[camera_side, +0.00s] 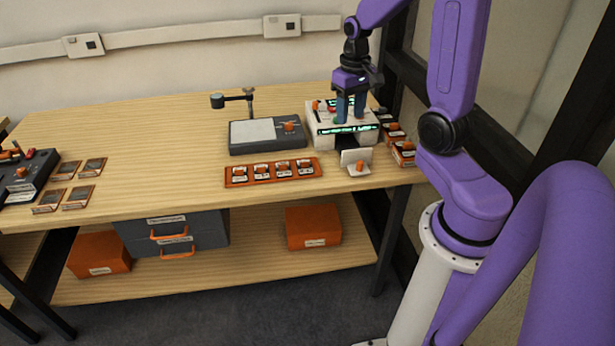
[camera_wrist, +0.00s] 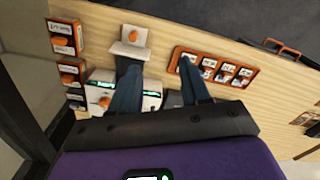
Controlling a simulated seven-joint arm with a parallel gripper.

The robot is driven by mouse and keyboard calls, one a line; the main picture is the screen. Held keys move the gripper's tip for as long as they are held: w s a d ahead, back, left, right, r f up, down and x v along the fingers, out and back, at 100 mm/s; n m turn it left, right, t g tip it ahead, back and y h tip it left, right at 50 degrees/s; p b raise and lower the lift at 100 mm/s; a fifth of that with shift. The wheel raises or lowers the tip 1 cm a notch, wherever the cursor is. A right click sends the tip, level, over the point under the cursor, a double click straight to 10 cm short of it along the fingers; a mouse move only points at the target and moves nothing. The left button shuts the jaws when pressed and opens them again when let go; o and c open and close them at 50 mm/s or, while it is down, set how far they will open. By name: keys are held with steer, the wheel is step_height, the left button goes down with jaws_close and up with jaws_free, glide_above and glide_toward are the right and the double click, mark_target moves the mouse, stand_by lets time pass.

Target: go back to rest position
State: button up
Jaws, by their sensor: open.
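My gripper (camera_side: 350,108) is open and points down at the white machine (camera_side: 318,131) with green displays, at the right end of the wooden table. In the side view its fingers overlap the machine's upper front, and I cannot tell whether they touch it. In the wrist view my gripper (camera_wrist: 164,84) shows two dark blue fingers spread apart with nothing between them. One finger covers part of the white machine (camera_wrist: 103,76). A small white tray with an orange knob (camera_wrist: 131,50) sticks out from the machine's front.
An orange rack (camera_side: 236,176) with several labelled pieces lies left of the tray. A grey device with a pale plate (camera_side: 252,132) stands behind it. Small orange-and-white boxes (camera_side: 403,153) stand at the table's right edge. The table's middle left (camera_side: 160,140) is clear.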

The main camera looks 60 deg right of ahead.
steer(key=s+a+r+n, duration=0.15)
steer(key=a+n, duration=0.25)
steer(key=a, duration=0.4)
steer(key=s+a+n, duration=0.3)
steer(key=a+n, duration=0.1)
steer(key=a, duration=0.3)
steer(key=s+a+n, duration=0.3)
steer(key=s+n, duration=0.1)
steer(key=s, duration=0.2)
steer(key=s+a+r+n, duration=0.1)
steer(key=s+a+n, duration=0.3)
steer(key=s, duration=0.3)
steer(key=shift+r+n, duration=0.3)
stand_by(0.6)
